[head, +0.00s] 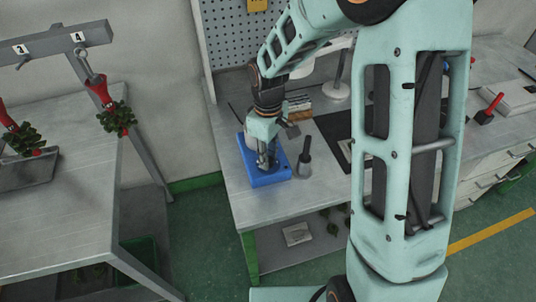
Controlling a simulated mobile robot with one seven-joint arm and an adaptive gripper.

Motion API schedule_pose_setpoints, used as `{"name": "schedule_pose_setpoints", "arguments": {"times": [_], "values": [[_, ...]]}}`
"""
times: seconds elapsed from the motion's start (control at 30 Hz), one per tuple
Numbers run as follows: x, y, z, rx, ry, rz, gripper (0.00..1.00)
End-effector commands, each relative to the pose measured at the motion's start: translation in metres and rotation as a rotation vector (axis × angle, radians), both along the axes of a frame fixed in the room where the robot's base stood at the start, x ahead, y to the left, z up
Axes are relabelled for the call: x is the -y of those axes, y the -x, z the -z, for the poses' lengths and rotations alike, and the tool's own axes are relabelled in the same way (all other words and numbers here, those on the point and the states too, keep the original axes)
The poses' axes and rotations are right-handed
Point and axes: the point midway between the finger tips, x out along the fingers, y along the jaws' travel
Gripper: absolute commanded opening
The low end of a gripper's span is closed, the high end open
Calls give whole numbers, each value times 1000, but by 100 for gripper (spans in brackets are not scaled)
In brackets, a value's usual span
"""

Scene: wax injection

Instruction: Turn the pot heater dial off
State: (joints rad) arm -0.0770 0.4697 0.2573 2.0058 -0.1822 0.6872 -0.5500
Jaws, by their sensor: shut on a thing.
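The blue pot heater (270,181) stands on the left end of the grey workbench in the head view. A grey pot (249,140) seems to sit at its back, mostly hidden by my arm. My gripper (265,164) reaches down over the front part of the heater, fingers pointing down. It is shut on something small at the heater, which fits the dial. The dial itself is hidden by the fingers, so its setting cannot be seen.
A dark tool (304,160) stands upright close to the right of the heater. A dark mat (338,130) and a white stand (337,88) are further right. A pegboard (240,35) rises behind. The left table (65,215) stands apart, with red-topped wax trees hanging from a rack.

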Motion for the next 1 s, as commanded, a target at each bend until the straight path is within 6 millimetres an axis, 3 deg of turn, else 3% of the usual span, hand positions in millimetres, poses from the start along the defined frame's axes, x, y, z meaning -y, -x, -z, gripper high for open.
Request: {"name": "schedule_pose_setpoints", "arguments": {"times": [0.73, 0.77, 0.9, 1.0], "values": [[1, 1, 1, -2, 1, -83, 0], [1, 1, 1, -2, 1, -83, 25], [1, 0, 0, -2, 1, -82, 39], [1, 0, 0, -1, 1, -82, 39]]}}
